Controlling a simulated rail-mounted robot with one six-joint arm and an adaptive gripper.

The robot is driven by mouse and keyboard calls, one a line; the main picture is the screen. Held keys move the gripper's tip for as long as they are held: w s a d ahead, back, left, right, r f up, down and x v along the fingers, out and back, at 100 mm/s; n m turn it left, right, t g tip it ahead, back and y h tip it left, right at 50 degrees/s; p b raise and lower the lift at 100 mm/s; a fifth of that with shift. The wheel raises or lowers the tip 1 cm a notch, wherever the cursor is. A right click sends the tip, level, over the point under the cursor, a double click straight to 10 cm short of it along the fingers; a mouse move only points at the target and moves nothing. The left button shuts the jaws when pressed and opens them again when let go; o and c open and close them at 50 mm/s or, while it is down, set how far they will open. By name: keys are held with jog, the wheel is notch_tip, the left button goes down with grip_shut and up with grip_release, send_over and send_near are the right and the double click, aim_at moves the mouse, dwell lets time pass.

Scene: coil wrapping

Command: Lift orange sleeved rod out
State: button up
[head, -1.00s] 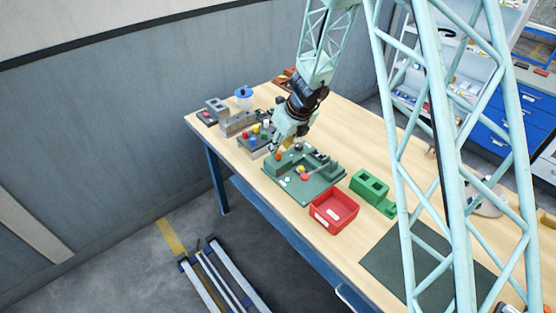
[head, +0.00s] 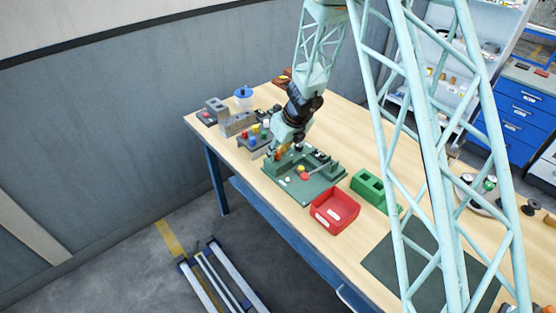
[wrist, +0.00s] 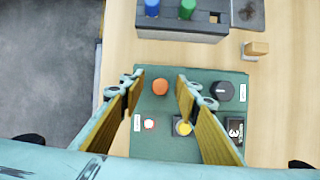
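The orange sleeved rod (wrist: 160,87) shows end-on from above in the wrist view, as a round orange top over the green fixture board (wrist: 207,80). My gripper (wrist: 160,80) is open, with one finger left of the rod and one right of it, and gaps on both sides. In the head view my gripper (head: 279,150) is low over the far left part of the green board (head: 310,191). The rod is mostly hidden there by the gripper. How deep the rod sits cannot be told.
A black round knob (wrist: 222,91) stands just right of the right finger. A yellow-topped part (wrist: 184,127) and a white button with a red mark (wrist: 149,124) are nearby. A grey block (wrist: 180,29) with coloured caps lies beyond the board.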

jog(key=shift+c, duration=0.9)
jog(key=c, duration=0.8)
jog(key=shift+r, duration=0.1)
jog(key=shift+r+p, duration=3.1)
jog(key=shift+r, duration=1.8)
